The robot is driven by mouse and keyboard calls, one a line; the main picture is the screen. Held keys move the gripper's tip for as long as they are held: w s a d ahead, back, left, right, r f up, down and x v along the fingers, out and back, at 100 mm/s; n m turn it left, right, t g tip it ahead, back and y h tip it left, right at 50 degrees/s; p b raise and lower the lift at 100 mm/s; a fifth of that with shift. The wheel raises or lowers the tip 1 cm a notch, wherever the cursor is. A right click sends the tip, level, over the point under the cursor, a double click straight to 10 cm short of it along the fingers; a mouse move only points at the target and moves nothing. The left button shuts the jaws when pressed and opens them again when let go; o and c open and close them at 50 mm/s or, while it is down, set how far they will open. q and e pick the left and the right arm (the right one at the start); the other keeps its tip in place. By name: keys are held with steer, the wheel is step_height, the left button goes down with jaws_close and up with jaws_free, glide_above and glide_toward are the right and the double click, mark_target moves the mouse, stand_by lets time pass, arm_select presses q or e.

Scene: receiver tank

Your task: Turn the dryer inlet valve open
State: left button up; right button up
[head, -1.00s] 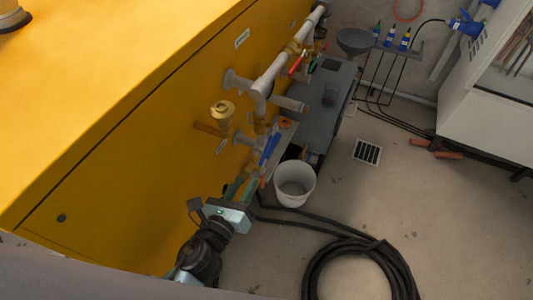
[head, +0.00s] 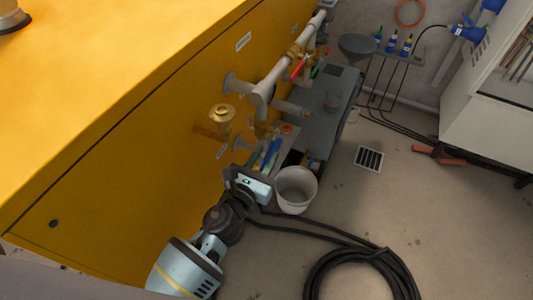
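A yellow machine (head: 130,130) fills the left, with grey piping (head: 268,85) along its side. A blue valve handle (head: 269,150) sits low on the piping, just beyond my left gripper. A red handle (head: 297,68) and a green handle (head: 314,70) show higher up the pipe. The labels are too small to read, so I cannot tell which handle is the dryer inlet valve. My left gripper (head: 261,160) reaches up from below, its fingertips close beside the blue handle. Whether they touch it, and how far apart they are, is unclear. My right gripper is not in view.
A white bucket (head: 296,190) stands close right of my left gripper. A black hose (head: 360,270) lies coiled on the floor. A dark grey unit (head: 328,105) stands behind the piping. A brass fitting (head: 221,117) juts from the machine.

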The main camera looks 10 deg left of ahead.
arm_select(q)
steer(key=shift+w+d, duration=0.2)
steer(key=shift+w, duration=0.35)
jaws_close()
